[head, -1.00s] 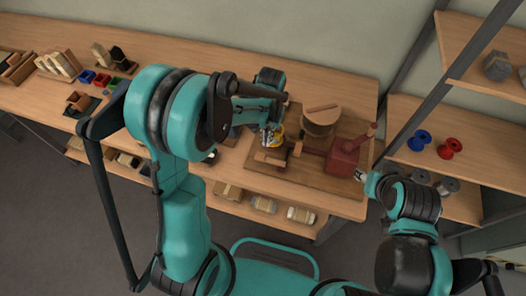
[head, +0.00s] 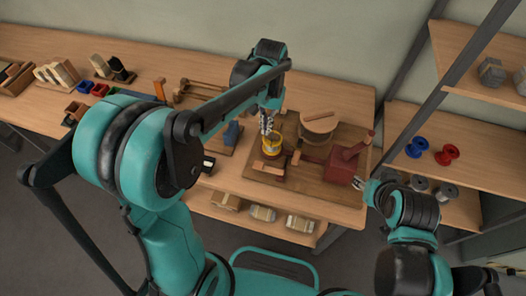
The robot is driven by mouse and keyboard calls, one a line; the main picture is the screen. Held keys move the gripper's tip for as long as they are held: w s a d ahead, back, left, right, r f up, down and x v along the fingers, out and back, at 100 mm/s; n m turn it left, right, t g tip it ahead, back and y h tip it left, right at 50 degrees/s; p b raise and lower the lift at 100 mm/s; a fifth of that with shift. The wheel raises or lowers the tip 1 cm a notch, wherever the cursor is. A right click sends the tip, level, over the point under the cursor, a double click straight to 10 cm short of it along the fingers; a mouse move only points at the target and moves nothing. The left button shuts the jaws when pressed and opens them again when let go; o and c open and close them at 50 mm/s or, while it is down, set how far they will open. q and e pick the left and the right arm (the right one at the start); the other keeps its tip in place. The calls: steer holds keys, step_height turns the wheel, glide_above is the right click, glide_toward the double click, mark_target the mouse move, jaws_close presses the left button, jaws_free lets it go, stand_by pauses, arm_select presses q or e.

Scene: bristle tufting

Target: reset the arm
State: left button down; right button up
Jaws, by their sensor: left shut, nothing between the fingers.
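My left gripper (head: 267,121) is over the workbench (head: 345,102), pointing down just above a yellow-rimmed cup-like piece (head: 271,145). Its fingers look closed and hold nothing. Whether the fingertips touch the yellow piece, I cannot tell. My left arm reaches across the bench from the left and covers part of it. My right gripper (head: 362,184) is at the bench's right front edge, beside the wooden board (head: 310,178). It is small in view and its fingers are hard to make out.
On the board stand a round wooden piece (head: 320,122) and a dark red block with a lever (head: 342,165). Blue (head: 417,147) and red (head: 447,154) spools sit on the right shelf. Brushes and small coloured bins (head: 87,87) lie at the bench's left. Rolls lie on the lower shelf.

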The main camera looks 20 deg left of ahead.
arm_select(q)
steer(key=s+a+r+t, duration=0.2)
steer(key=s+t, duration=0.2)
steer(key=s, duration=0.3)
steer(key=s+a+r+t, duration=0.2)
steer(key=s+a+t, duration=0.1)
steer(key=s, duration=0.3)
steer(key=shift+s+n+t, duration=0.35)
steer(key=shift+n+t, duration=0.05)
steer(key=shift+t, duration=0.3)
